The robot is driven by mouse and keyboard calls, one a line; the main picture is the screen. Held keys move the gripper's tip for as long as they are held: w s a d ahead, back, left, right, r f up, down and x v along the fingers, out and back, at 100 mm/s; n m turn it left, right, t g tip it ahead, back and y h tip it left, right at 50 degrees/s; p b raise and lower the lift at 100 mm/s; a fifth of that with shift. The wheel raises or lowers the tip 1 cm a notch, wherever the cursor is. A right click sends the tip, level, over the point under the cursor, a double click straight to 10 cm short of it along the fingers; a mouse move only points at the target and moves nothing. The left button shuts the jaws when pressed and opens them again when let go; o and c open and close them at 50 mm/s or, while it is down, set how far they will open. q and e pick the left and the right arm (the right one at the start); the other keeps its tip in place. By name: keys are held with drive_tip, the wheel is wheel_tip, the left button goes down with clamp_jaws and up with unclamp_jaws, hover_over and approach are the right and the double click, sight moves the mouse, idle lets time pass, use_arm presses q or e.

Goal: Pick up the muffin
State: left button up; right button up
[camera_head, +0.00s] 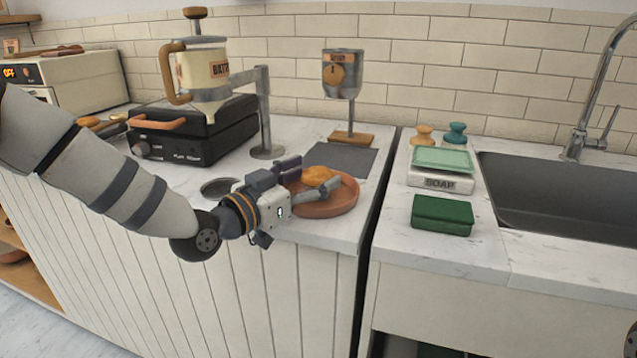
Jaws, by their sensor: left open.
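The golden-orange muffin (318,176) sits on a round terracotta plate (332,206) near the front right of the left counter. My left gripper (312,178) reaches over the plate from the left. It is open, with one finger on the far side of the muffin and the other on the near side. The muffin lies between or just beside the fingertips; I cannot tell whether they touch it. The fingers and gripper body hide part of the muffin and the plate's left side. My right gripper is not in view.
A batter dispenser (203,75) on a stand and a black waffle maker (195,135) stand behind my left arm.

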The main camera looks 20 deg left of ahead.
use_arm(q)
drive_tip(key=c, duration=1.1)
drive_tip(key=shift+c, duration=0.2)
